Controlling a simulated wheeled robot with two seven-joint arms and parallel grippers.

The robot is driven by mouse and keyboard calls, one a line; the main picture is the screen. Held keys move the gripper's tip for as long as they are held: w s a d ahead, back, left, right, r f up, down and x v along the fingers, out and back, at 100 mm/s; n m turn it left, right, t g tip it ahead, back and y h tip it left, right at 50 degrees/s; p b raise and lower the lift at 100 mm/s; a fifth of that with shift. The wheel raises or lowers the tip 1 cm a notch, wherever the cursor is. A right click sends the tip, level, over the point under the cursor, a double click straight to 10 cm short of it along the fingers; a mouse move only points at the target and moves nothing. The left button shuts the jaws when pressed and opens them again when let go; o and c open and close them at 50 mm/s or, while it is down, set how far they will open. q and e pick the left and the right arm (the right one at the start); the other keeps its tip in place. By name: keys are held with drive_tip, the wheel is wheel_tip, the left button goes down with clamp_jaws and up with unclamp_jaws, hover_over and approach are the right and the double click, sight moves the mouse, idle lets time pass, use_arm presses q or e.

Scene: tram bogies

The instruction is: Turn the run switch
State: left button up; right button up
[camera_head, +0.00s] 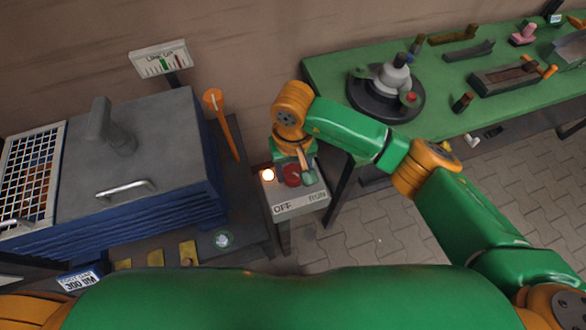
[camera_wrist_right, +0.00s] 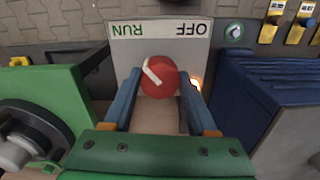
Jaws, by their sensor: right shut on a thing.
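The run switch is a red round knob (camera_wrist_right: 160,77) with a white bar on it. It sits on a grey box marked OFF and RUN (camera_head: 300,203). In the right wrist view the bar lies on the knob's upper left, towards the RUN word, and the labels read upside down. My right gripper (camera_wrist_right: 158,88) is shut on the knob, with one blue finger on each side. In the head view the knob (camera_head: 292,177) is partly hidden by my right gripper (camera_head: 296,172). My left gripper is not in view.
A lit lamp (camera_head: 268,174) is beside the knob. A blue machine with a grey lid (camera_head: 150,150) stands left, with an orange lever (camera_head: 221,122) near it. A green bench (camera_head: 440,110) with several parts stands right. Paved floor (camera_head: 350,228) shows between.

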drive_tip(key=shift+w+f+m+b, duration=0.15)
drive_tip(key=shift+m+b, duration=0.25)
drive_tip(key=shift+b, duration=0.25)
drive_tip(key=m+b, duration=0.7)
drive_tip(key=shift+f+b, duration=0.1)
drive_tip(key=shift+b, duration=0.25)
drive_tip(key=m+b, duration=0.2)
drive_tip(key=m, duration=0.1)
drive_tip(key=shift+m+b, duration=0.3)
drive_tip(key=shift+b, duration=0.1)
drive_tip(key=m+b, duration=0.1)
drive_tip(key=m, duration=0.1)
drive_tip(key=m+b, duration=0.1)
drive_tip(key=m, duration=0.1)
drive_tip(key=shift+r, duration=0.3)
drive_tip(key=shift+m, duration=0.3)
drive_tip(key=o, duration=1.4)
drive_tip(key=shift+c, duration=0.2)
